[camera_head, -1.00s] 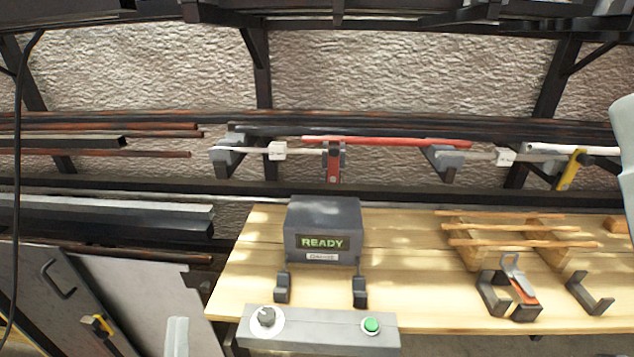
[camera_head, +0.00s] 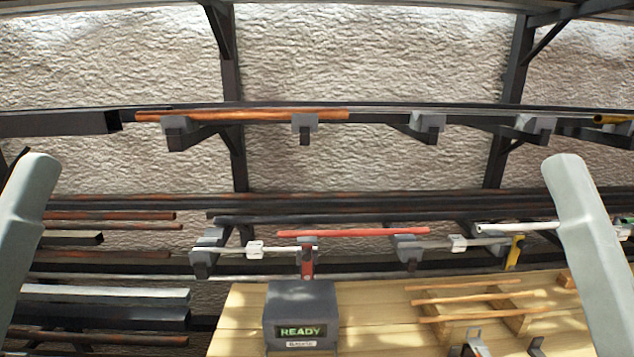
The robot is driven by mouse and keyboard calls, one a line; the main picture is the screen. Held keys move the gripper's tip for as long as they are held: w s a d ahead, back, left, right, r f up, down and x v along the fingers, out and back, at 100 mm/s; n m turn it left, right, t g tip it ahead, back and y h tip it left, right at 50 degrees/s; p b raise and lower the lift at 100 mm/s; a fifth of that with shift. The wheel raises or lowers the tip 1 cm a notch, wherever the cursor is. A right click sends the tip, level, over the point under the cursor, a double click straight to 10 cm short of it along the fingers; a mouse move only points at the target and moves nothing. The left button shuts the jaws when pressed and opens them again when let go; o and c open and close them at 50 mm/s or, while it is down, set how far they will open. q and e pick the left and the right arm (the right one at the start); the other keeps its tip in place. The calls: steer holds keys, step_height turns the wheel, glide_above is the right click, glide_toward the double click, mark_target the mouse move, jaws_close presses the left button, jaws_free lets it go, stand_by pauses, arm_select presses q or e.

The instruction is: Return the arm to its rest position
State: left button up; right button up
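Parts of both my arms show, one pale grey link at the left edge and one at the right side of the head view. Neither gripper is in the picture, so I cannot see their fingers or whether they hold anything. Below and between the arms, a wooden workbench (camera_head: 380,315) carries a dark box with a green READY display (camera_head: 299,331). Thin wooden laths (camera_head: 478,301) lie across wooden supports on the bench's right part.
A red rod (camera_head: 353,232) and a white rod (camera_head: 515,227) rest on wall brackets behind the bench. An orange-brown rod (camera_head: 242,115) lies on a higher rack. Metal bars (camera_head: 105,292) are stacked at the lower left. The space between my arms is clear.

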step_height(320, 180, up, 32)
steer(key=p, duration=2.9)
